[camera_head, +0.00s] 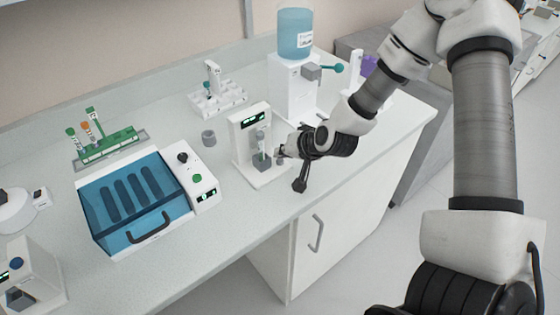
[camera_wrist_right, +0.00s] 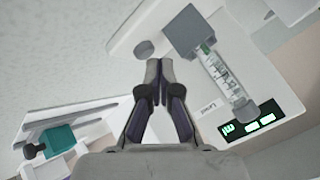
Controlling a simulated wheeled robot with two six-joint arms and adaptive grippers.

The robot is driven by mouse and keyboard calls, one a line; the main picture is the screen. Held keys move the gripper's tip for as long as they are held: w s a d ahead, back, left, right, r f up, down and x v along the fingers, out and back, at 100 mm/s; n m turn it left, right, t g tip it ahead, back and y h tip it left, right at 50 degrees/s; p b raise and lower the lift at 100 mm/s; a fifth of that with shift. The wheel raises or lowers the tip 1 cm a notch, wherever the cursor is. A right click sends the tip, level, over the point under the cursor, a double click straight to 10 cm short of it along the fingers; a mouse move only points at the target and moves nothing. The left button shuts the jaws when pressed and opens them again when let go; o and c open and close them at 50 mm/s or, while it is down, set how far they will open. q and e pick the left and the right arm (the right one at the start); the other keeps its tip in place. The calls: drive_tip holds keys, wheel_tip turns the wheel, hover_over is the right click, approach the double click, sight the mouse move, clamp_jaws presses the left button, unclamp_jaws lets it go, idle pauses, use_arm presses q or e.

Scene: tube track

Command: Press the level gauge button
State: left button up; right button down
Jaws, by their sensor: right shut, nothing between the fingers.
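The level gauge (camera_head: 243,125) is a white stand with a dark display showing green digits. It stands near the front edge of the bench. A clear tube with a graduated scale (camera_wrist_right: 220,75) sits upright in its grey holder (camera_wrist_right: 190,30). In the right wrist view a round grey button (camera_wrist_right: 145,49) shows on the gauge's white base. My right gripper (camera_head: 281,152) is shut and empty, with its fingertips just right of the tube. In the right wrist view the fingertips (camera_wrist_right: 158,66) are just beside the button; contact cannot be told. My left gripper is not in view.
A blue-lidded box (camera_head: 137,200) and a rack of tubes (camera_head: 105,147) stand to the left. A small grey cylinder (camera_head: 209,138) is on the bench left of the gauge. Behind are a white rack (camera_head: 218,100) and a dispenser with a blue tank (camera_head: 295,35).

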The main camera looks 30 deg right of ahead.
sight(282, 161)
drive_tip(key=shift+f+b, duration=0.35)
drive_tip(key=shift+f, duration=0.2)
idle(0.5)
idle(0.4)
drive_tip(key=shift+r+p, duration=0.8)
drive_tip(key=shift+r, duration=0.1)
wheel_tip(282, 161, up, 5)
drive_tip(key=p, duration=0.4)
drive_tip(key=shift+r+p, duration=0.1)
drive_tip(key=shift+p, duration=0.3)
